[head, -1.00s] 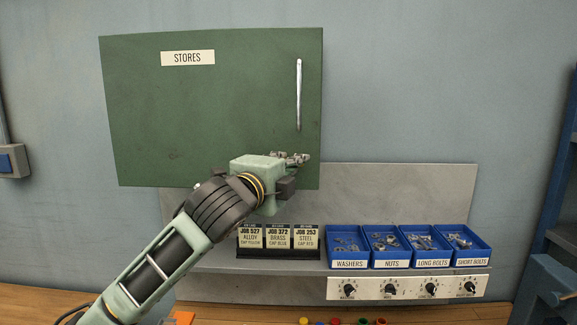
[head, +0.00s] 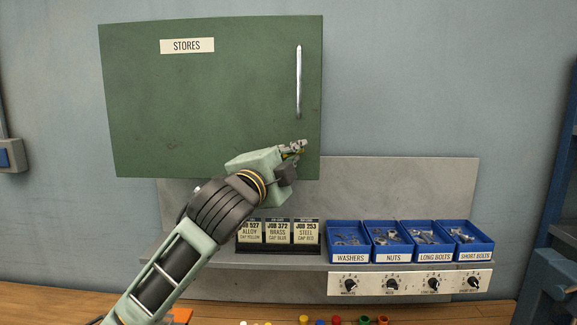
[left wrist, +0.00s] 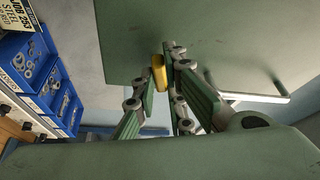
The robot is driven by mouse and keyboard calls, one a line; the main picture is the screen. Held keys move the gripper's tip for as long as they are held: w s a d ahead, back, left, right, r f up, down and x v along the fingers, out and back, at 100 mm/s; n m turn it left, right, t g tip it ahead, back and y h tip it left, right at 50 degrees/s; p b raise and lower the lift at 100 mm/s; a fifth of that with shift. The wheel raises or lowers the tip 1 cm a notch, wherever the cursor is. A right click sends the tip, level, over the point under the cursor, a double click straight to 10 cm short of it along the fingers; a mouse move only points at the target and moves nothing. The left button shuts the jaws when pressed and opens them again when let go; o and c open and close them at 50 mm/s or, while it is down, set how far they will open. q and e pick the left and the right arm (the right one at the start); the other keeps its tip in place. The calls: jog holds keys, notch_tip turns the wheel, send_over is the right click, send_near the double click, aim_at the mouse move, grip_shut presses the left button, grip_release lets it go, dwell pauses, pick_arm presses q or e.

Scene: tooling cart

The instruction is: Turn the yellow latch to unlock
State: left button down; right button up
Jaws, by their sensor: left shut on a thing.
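The green cabinet door labelled STORES (head: 200,110) is closed-looking, with a pale vertical handle (head: 299,80) near its right edge. My left gripper (head: 294,148) is at the door's lower right corner, below the handle. In the left wrist view, the yellow latch (left wrist: 158,73) sits between the fingertips of my left gripper (left wrist: 164,72), which is shut on it, close against the green door (left wrist: 230,35). In the head view the gripper mostly hides the latch. My right gripper is not in view.
Below the door, a grey shelf carries job cards (head: 278,232) and several blue bins (head: 350,228) of hardware. A panel of knobs (head: 410,283) is under the bins. Coloured caps (head: 335,320) lie on the wooden bench. The wall right of the door is clear.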

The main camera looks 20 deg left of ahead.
pick_arm(q)
jog(key=n+y+b, duration=0.2)
jog(key=n+b, duration=0.2)
jog(key=n, duration=0.2)
jog(key=n+t+y+b, duration=0.1)
jog(key=n+y+b, duration=0.2)
jog(key=n, duration=0.3)
jog(key=d+f+n+t+y+b, duration=0.1)
jog(key=n+y+b, duration=0.1)
jog(key=n+b, duration=0.2)
jog(key=shift+w+n+b, duration=0.15)
jog(key=shift+n+b, duration=0.15)
jog(key=shift+n, duration=1)
jog(key=shift+r+n+y, duration=0.1)
jog(key=shift+n+y, duration=0.2)
jog(key=shift+y, duration=0.1)
jog(key=c, duration=1.8)
grip_release()
